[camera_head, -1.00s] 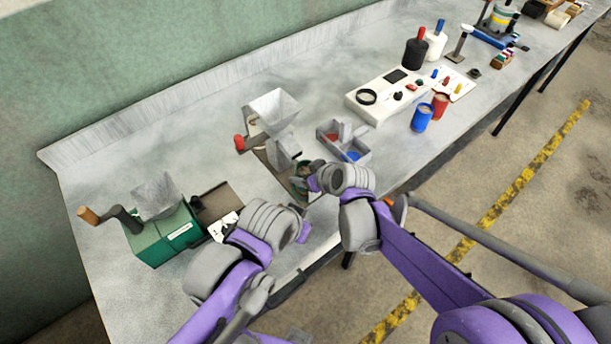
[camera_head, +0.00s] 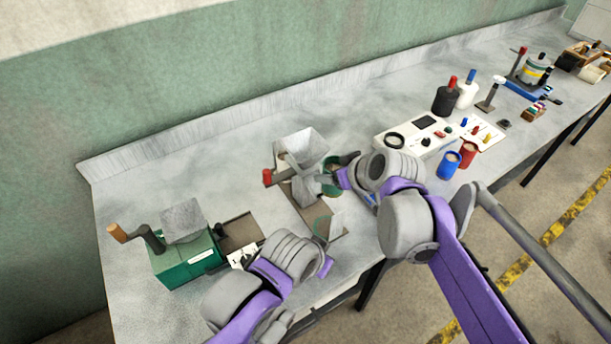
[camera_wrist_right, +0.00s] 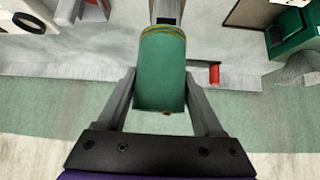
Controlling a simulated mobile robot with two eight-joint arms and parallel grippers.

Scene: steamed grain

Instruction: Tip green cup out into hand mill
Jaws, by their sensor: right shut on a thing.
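The green cup (camera_head: 328,188) is held by my right gripper (camera_head: 338,177) close to the right side of the grey mill's hopper (camera_head: 302,148). In the right wrist view the cup (camera_wrist_right: 160,75) sits between the two fingers. Its tilt and contents are not clear. The grey mill has a red-ended crank (camera_head: 267,177), which also shows in the wrist view (camera_wrist_right: 214,74). A second mill, a green box (camera_head: 187,262) with a wooden crank handle and grey hopper, stands at the left. My left arm's end (camera_head: 325,265) is near the bench's front edge; its fingers cannot be made out.
A white control box (camera_head: 425,135), a blue cup (camera_head: 449,165), a red cup (camera_head: 468,154) and bottles (camera_head: 446,98) stand to the right. The bench behind the mills is clear.

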